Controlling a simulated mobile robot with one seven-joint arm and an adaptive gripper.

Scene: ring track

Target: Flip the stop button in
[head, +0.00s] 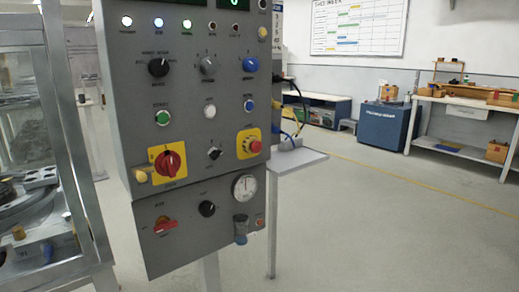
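A grey control panel (185,118) stands upright left of the middle in the head view. A red rotary switch (171,163) on a larger yellow plate is at the lower left of the same panel. My gripper is not in view, and nothing touches the button.
Around the button are a small black selector (214,153), a blue button (249,105) and a green button (162,117). A gauge (244,186) is below. A small grey shelf (297,161) juts out at right. A metal-framed machine (88,150) stands left. The floor (390,225) at right is clear.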

